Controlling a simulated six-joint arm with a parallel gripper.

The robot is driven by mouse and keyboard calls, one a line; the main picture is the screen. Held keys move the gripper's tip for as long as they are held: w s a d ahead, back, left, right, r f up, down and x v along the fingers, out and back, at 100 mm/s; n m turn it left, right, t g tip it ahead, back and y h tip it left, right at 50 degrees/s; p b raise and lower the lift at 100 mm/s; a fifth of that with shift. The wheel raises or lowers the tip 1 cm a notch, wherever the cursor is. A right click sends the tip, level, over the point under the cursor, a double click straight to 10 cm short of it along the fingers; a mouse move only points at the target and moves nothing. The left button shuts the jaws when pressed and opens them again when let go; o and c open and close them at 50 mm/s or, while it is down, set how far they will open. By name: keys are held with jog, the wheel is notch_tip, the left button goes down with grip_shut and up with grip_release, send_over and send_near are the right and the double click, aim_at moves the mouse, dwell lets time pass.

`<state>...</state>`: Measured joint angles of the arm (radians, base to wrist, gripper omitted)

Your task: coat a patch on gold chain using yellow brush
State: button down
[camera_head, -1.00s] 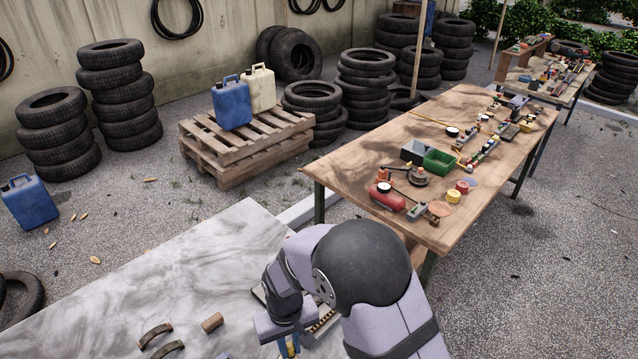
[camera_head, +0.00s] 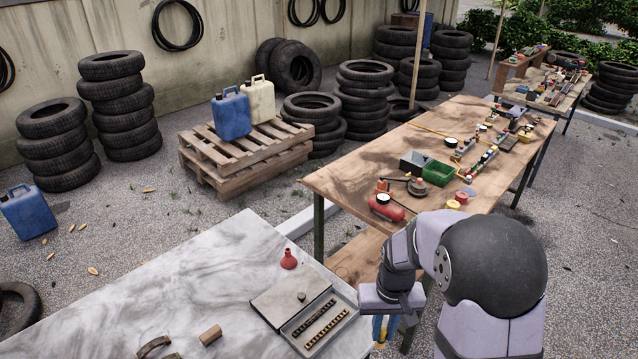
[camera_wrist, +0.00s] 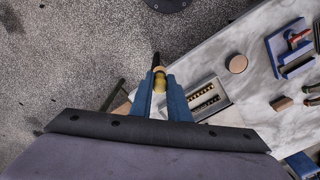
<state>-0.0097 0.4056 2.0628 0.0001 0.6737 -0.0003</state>
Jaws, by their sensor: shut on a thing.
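My gripper (camera_wrist: 160,88) is shut on the yellow brush (camera_wrist: 159,80), which sits between the blue fingers with its dark tip pointing away from the wrist. In the head view my gripper (camera_head: 382,330) hangs off the right end of the marble table, to the right of the open case. The gold chain (camera_head: 327,329) lies in the case, beside a darker chain (camera_head: 313,318). Both chains also show in the wrist view, to the right of the fingers, partly hidden by the right finger. The brush is apart from the chains.
The open case (camera_head: 264,307) has its lid folded to the left, with a small dark knob on it. A red funnel-shaped item (camera_head: 288,260) stands behind it. A cluttered wooden table (camera_head: 345,181) stands behind.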

jog(key=shift+d, duration=0.2)
jog(key=shift+w, duration=0.15)
jog(key=shift+w+a, duration=0.1)
jog(key=shift+w, duration=0.15)
jog(key=w+a+f, duration=0.2)
jog(key=w+a, duration=0.1)
jog(key=w, duration=0.5)
jog(key=w+a+f, duration=0.2)
jog(key=w+a, duration=0.1)
jog(key=w, duration=0.6)
jog(key=shift+a+f, duration=0.15)
jog(key=shift+a, duration=0.15)
jog(key=shift+f, duration=0.1)
